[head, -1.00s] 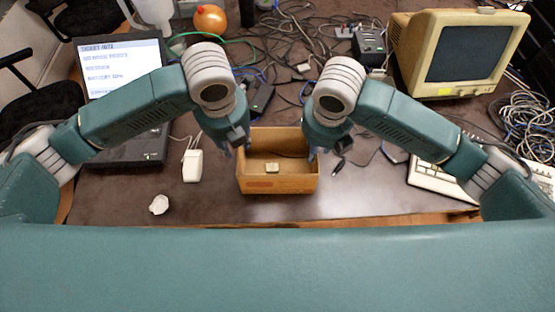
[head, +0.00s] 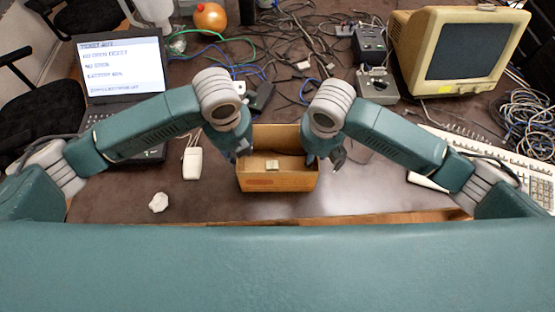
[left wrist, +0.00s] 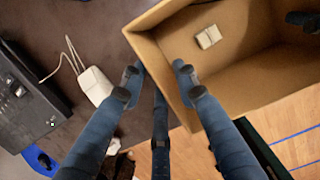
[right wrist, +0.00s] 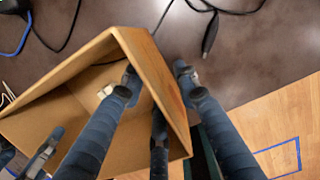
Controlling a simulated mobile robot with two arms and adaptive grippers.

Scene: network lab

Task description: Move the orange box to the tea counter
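The orange box (head: 278,184), an open-topped tan-orange carton, stands on the dark table near its front edge. A small pale block (head: 272,165) lies inside it. My left gripper (head: 242,150) is at the box's left wall. In the left wrist view its fingers (left wrist: 158,76) are apart, with the wall between them, one finger outside and one over the inside. My right gripper (head: 325,160) is at the right wall. In the right wrist view its fingers (right wrist: 158,76) are also apart on either side of the wall. I cannot see a tea counter.
A laptop (head: 125,70) and a white mouse-like device (head: 192,162) are left of the box. A crumpled white piece (head: 158,202) lies front left. Cables, small devices (head: 377,85), a beige monitor (head: 465,50) and a keyboard (head: 430,178) are behind and right.

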